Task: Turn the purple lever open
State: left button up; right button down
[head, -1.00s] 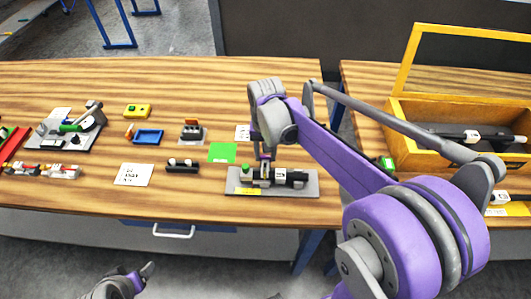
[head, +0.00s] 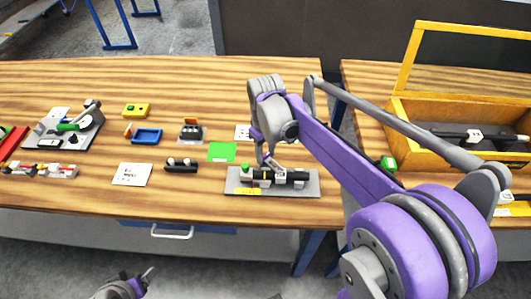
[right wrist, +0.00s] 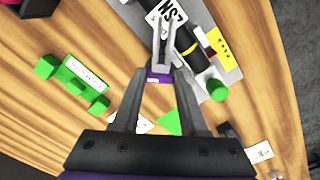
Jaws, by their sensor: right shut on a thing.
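The fixture is a grey plate (head: 308,190) near the table's front edge. It carries a black cylinder (head: 297,176) with a white tag, a yellow label and a green knob, which also shows in the right wrist view (right wrist: 217,90). The purple lever (right wrist: 157,78) is a small purple patch between my right fingers in the right wrist view; the rest is mostly hidden. My right gripper (head: 267,162) is shut on the lever, low over the left half of the fixture. My left gripper (head: 147,272) is at the bottom of the head view, off the table; its jaws are unclear.
A green square (head: 221,152) and a black block with pale knobs (head: 181,166) lie left of the fixture. A blue tray (head: 147,136) and a yellow box (head: 137,110) stand further left. A wooden crate (head: 445,160) stands on the right table. The far table strip is clear.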

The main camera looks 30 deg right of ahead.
aim_at(266, 155)
jog(key=n, duration=0.4)
jog(key=shift+n, duration=0.3)
jog(key=n, duration=0.4)
jog(key=shift+b, duration=0.3)
jog(key=shift+n, duration=0.3)
jog(key=shift+c, duration=2.2)
grip_release()
notch_tip(266, 155, up, 11)
jog(key=shift+p, duration=0.35)
